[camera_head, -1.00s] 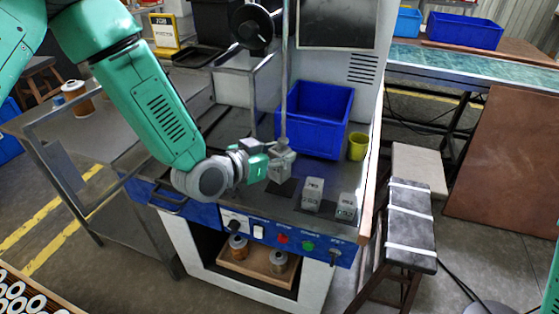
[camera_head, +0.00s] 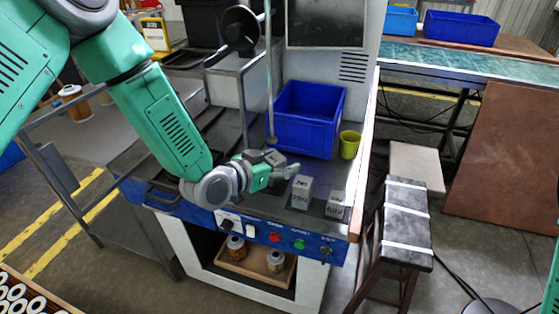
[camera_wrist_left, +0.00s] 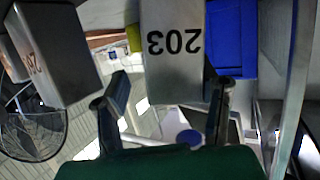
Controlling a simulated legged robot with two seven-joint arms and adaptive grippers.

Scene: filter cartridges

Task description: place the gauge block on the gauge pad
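Two grey metal blocks stand on the machine's worktop: one block (camera_head: 301,193) nearer my left gripper, and another block (camera_head: 336,206) to its right, near the front right corner. In the wrist view, a block marked 203 (camera_wrist_left: 173,60) appears upside down ahead of the fingers, and a second numbered block (camera_wrist_left: 52,55) is at left. My left gripper (camera_head: 290,170) is open, its fingers pointing right towards the nearer block. In the wrist view the left gripper (camera_wrist_left: 168,95) has its fingers apart; contact with the block cannot be told. I cannot clearly make out the gauge pad.
A blue bin (camera_head: 306,118) and a yellow-green cup (camera_head: 349,145) stand behind the blocks. A vertical rod (camera_head: 269,75) rises beside the bin. The front panel (camera_head: 270,232) carries buttons and switches. A black-topped stool (camera_head: 406,220) stands to the right.

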